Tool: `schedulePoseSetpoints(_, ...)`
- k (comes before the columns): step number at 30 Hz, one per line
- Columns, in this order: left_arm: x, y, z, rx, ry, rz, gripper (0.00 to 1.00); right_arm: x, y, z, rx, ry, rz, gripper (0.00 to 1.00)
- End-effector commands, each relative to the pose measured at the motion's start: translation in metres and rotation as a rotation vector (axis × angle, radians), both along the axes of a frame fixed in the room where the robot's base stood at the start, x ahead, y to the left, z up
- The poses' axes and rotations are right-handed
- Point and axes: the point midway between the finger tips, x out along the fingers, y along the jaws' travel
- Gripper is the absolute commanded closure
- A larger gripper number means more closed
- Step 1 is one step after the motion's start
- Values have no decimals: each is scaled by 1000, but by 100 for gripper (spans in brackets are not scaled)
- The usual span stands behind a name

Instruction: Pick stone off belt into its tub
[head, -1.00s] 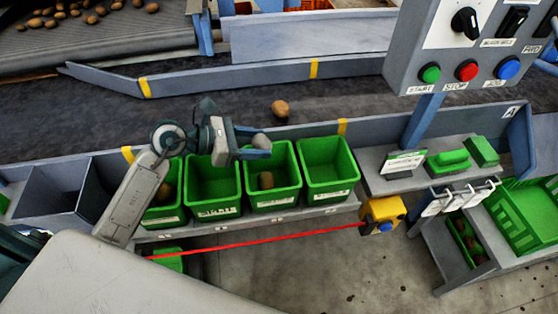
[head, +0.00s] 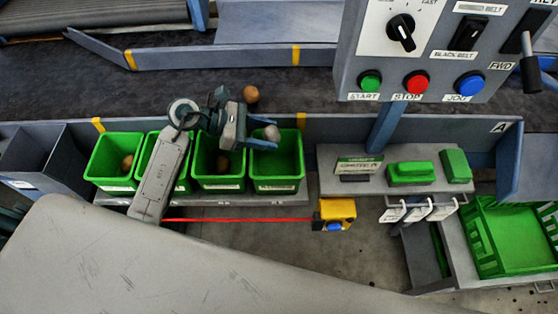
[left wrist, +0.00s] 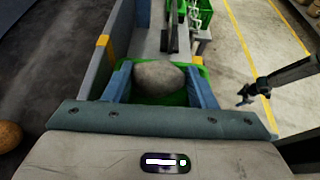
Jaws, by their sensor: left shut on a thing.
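My left gripper (head: 258,133) is shut on a grey, rounded stone (head: 272,132). It holds the stone above the rightmost of the row of green tubs (head: 277,185). In the left wrist view the stone (left wrist: 158,77) sits between the two blue-grey fingers, with green tub wall (left wrist: 180,98) below and around it. The tub's label is too small to read. The belt (head: 330,92) is dark and runs behind the tubs. A dark jointed arm end, seemingly my right gripper (left wrist: 245,96), shows at the right of the left wrist view; its jaws are unclear.
A brown potato (head: 251,94) lies on the belt behind my gripper. Other tubs (head: 218,184) to the left hold brown potatoes. A control box (head: 435,85) with buttons hangs at the upper right. A yellow box (head: 335,211) with a red cord is in front of the tubs.

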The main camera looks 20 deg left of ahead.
Motion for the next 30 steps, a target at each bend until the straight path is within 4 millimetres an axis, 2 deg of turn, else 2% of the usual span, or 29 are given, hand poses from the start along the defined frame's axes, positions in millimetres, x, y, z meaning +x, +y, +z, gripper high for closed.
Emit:
schedulePoseSetpoints(3, -1, 0, -19, 0, 3, 2, 74, -12, 14, -10, 15, 13, -5, 35)
schedulePoseSetpoints(7, 0, 0, -34, 0, 3, 4, 74, -13, 21, -16, 22, 14, -7, 35)
schedulePoseSetpoints(16, 0, 1, -51, 1, 1, 4, 74, 4, 2, -18, 2, -5, 0, 35)
schedulePoseSetpoints(23, 0, 1, -51, 1, 1, 4, 74, 3, -1, -18, -2, -4, 1, 35)
schedulePoseSetpoints(24, 0, 1, -51, 1, 1, 4, 47, 3, -1, -18, -1, -3, 0, 35)
schedulePoseSetpoints(27, 0, 1, -51, 1, 1, 4, 27, 1, 2, -18, 1, -1, -1, 35)
schedulePoseSetpoints(28, 0, 1, -51, 1, 1, 4, 23, 1, 3, -18, 3, 0, -1, 35)
schedulePoseSetpoints(30, 0, 1, -51, 1, 1, 4, 23, 0, 6, -19, 6, 0, -1, 35)
